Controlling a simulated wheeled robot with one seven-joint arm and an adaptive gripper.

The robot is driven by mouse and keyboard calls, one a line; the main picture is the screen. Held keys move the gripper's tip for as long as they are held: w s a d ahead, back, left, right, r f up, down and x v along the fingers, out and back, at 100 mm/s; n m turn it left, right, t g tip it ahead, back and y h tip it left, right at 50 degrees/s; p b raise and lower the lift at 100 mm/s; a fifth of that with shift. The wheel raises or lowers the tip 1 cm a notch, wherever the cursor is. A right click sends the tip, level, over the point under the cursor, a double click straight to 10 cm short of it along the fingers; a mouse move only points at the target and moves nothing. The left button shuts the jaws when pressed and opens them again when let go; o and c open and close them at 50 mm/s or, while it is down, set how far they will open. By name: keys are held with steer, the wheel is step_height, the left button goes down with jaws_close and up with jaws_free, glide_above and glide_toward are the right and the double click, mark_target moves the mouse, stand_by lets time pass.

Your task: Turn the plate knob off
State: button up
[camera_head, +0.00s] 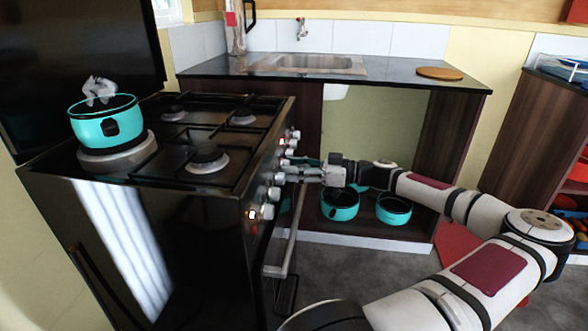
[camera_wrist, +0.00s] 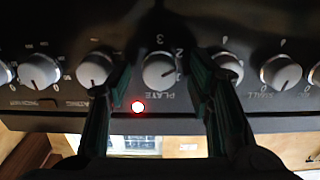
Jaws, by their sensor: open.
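The plate knob (camera_wrist: 159,73) is a silver-grey dial on the dark stove front, with "PLATE" and numbers printed around it. Its pointer mark appears turned toward the right side of the wrist view, toward the printed numbers. A red light (camera_wrist: 138,106) glows beside it. My gripper (camera_wrist: 157,78) is open, with one finger on each side of the knob; I cannot tell whether they touch it. In the head view my gripper (camera_head: 293,170) is at the row of knobs. A teal pot (camera_head: 107,122) with a grey shape above it stands on the round plate (camera_head: 148,148).
Other knobs (camera_wrist: 39,70) flank the plate knob closely on both sides. The oven handle (camera_head: 288,245) runs below the knob row. Gas burners (camera_head: 205,157) are on the stove top. More teal pots (camera_head: 393,209) sit on a low shelf under the sink counter.

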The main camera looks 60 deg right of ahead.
jaws_close()
steer(key=shift+a+r+m+p, duration=0.1)
steer(key=shift+m+p, duration=0.3)
steer(key=shift+p, duration=0.1)
steer(key=shift+m+p, duration=9)
steer(key=shift+m, duration=2.5)
